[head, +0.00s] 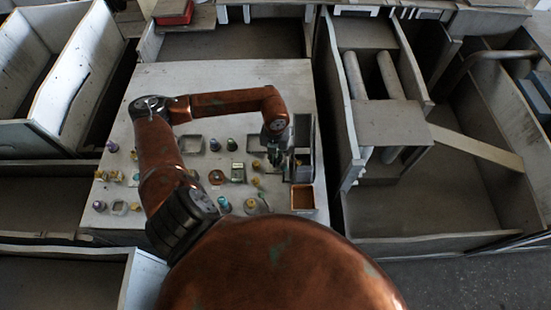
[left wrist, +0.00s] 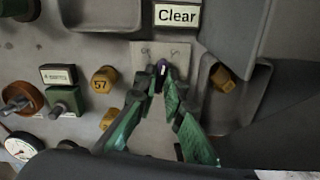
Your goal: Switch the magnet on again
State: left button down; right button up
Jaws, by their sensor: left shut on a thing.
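In the left wrist view a small dark lever with a purple tip (left wrist: 162,67) stands on a pale plate (left wrist: 179,53) below a label reading "Clear" (left wrist: 177,16). My left gripper (left wrist: 163,82) has its green fingers closed around the lever, and the fingers hide its lower part. I cannot tell which way the lever is tilted. In the head view my left gripper (head: 284,158) is low over the right side of the pale table (head: 230,85), and the lever is too small to make out. I see nothing clearly marked as a magnet. My right gripper is not in view.
A yellow piece marked 57 (left wrist: 103,80) is left of my fingers; another yellow piece (left wrist: 222,78) lies in a grey tray at right. A green block with a label (left wrist: 66,100) and a gauge (left wrist: 23,146) are further left. An orange-floored box (head: 303,198) is near the table's right edge.

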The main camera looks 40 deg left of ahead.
pick_arm(q)
jog(key=shift+f+m+b, duration=0.1)
jog(key=shift+m+b, duration=0.45)
jog(key=shift+m, duration=0.15)
jog(key=m+b, duration=0.1)
jog(key=m, duration=0.2)
jog(key=shift+b, duration=0.3)
jog(key=c, duration=2.1)
grip_release()
jog(key=shift+r, duration=0.2)
